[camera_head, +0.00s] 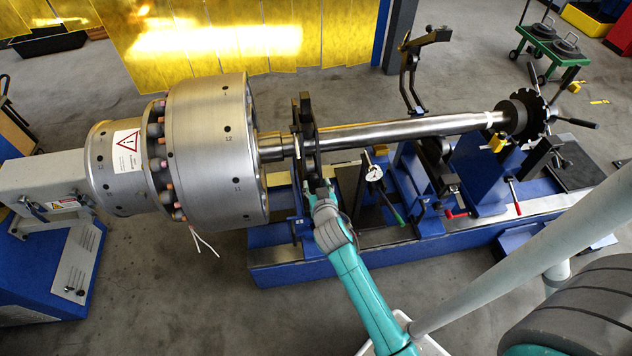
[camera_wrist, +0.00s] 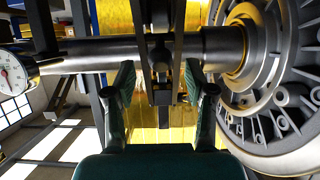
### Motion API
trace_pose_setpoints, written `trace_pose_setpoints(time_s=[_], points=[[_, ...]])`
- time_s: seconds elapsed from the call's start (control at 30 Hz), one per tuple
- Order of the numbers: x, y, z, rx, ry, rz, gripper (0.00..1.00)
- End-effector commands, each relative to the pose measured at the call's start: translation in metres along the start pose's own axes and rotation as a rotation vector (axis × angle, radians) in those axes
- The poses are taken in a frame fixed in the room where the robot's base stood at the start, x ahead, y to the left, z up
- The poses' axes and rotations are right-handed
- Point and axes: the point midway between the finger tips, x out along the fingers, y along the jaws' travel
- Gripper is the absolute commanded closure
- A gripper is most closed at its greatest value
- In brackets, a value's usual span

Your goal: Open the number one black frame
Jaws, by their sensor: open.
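A black frame (camera_head: 306,130) stands upright around the steel shaft close to the big rotor and looks closed. In the wrist view this black frame (camera_wrist: 159,60) crosses the shaft (camera_wrist: 100,52) near the middle. My gripper (camera_head: 318,188) is at the near side of this frame. In the wrist view my gripper (camera_wrist: 160,100) is open, with one finger on each side of the frame's lower part. I cannot tell whether the fingers touch it. A second black frame (camera_head: 410,72) farther along the shaft has its upper arm raised. No number is readable on either frame.
The large silver rotor (camera_head: 215,150) is close left of my gripper, and it fills the right of the wrist view. A dial gauge (camera_head: 374,173) with a green handle is just right of my arm. The blue machine bed (camera_head: 290,272) runs beneath. Open floor lies in front.

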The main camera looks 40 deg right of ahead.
Motion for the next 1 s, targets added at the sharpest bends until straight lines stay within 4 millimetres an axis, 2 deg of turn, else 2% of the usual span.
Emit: trace_pose_setpoints(time_s=[0.2,0.57,0.7,0.77,0.8,1.0], points=[[0.021,0.000,0.000,0.000,0.000,0.001,0.45],[0.025,0.000,0.000,0.000,0.000,0.000,0.45],[0.025,0.000,0.000,0.000,0.000,0.000,0.80],[0.025,0.000,0.000,0.000,0.000,0.000,0.95],[0.025,0.000,0.000,0.000,0.000,0.000,1.00],[0.025,0.000,0.000,0.000,-0.001,0.000,1.00]])
